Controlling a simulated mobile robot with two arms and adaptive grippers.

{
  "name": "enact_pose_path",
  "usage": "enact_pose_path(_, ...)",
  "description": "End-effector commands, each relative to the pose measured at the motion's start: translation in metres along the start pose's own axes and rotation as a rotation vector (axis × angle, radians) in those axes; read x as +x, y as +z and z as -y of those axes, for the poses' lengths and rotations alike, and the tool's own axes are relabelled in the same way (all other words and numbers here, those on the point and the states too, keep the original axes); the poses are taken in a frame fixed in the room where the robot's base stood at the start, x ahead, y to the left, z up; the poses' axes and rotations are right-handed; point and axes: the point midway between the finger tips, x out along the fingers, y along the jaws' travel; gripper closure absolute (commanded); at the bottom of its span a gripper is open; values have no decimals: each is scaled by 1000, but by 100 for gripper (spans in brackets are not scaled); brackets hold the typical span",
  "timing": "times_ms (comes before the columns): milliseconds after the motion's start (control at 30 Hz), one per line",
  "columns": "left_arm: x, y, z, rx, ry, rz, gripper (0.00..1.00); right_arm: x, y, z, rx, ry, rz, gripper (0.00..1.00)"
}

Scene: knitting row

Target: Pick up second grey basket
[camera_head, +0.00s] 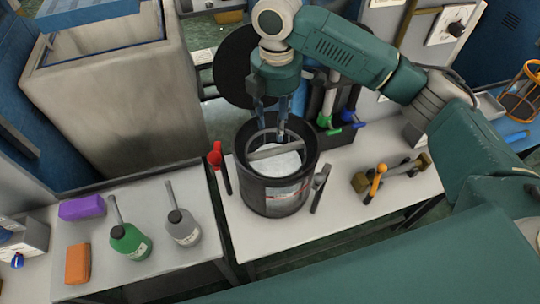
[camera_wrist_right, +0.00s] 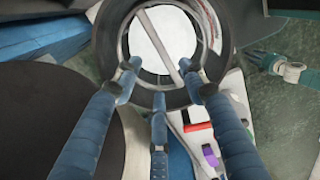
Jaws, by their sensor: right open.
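A dark grey round basket (camera_head: 268,196) with a label on its side stands upright on the white table in the head view. A light bar crosses its open top, and something white shows inside. My right gripper (camera_head: 272,128) points down from above, its blue fingers at the basket's mouth near the bar. In the right wrist view, the basket (camera_wrist_right: 217,30) fills the top middle, with the bar running diagonally inside it. The three fingers of my right gripper (camera_wrist_right: 163,88) are spread apart around the bar; I cannot tell whether they touch it.
A red-handled tool (camera_head: 216,158) and a grey tool (camera_head: 320,185) stand close beside the basket. Green- and blue-tipped tubes (camera_head: 328,105) stand behind it. A green bottle (camera_head: 128,242) and a grey bottle (camera_head: 182,228) stand on the left table. An orange-handled tool (camera_head: 376,182) lies right.

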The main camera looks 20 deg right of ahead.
Motion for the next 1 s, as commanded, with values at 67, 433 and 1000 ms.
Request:
enact_pose_path(67,0,-1,0,0,0,0,60,4,0,1,0,-2,0,58)
enact_pose_path(433,-8,33,-5,0,6,47,60,53,0,1,1,-2,0,58)
enact_pose_path(1000,-20,3,-1,2,2,6,60,109,2,3,-1,0,0,58)
